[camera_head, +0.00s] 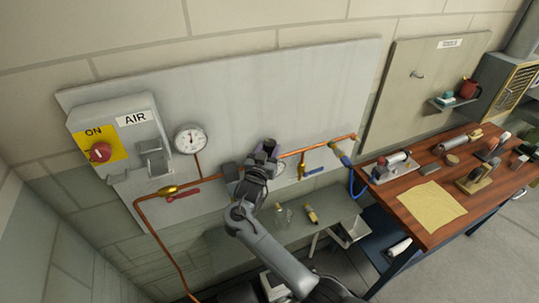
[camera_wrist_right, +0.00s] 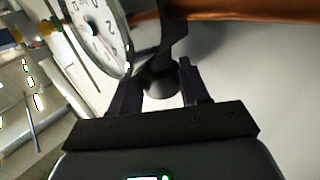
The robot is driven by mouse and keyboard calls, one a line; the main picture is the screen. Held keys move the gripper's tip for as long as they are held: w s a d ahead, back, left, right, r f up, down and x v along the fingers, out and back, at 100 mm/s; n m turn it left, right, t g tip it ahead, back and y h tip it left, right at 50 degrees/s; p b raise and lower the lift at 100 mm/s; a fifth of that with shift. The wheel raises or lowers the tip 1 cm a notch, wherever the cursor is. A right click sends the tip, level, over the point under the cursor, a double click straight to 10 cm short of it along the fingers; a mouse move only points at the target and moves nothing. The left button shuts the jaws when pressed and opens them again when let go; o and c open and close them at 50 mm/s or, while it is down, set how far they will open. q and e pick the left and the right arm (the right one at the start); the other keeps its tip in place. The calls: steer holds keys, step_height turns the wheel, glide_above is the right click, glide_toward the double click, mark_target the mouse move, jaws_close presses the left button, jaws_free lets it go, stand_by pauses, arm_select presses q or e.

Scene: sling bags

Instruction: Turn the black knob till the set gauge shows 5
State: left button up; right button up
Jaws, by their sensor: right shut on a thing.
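My right gripper (camera_head: 264,150) is at the copper pipe on the grey wall panel. In the wrist view the right gripper (camera_wrist_right: 155,72) is shut on the black knob (camera_wrist_right: 160,84), with one finger on each side of it. In the head view the gripper hides the knob. The set gauge (camera_wrist_right: 95,35), a white dial with black numbers, is beside the knob in the wrist view, tilted and cut off by the frame edge. Its needle cannot be read clearly. In the head view only part of the set gauge (camera_head: 281,170) shows beside the gripper. My left gripper is not in view.
A second white gauge (camera_head: 190,139) stands above the copper pipe (camera_head: 217,178). An AIR switch box (camera_head: 120,140) with a red knob is at left. A wooden bench (camera_head: 450,207) with tools is at right.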

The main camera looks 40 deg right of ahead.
steer(key=shift+m+g+h, duration=0.3)
steer(key=shift+m+g, duration=0.1)
steer(key=shift+g, duration=0.2)
steer(key=o, duration=0.8)
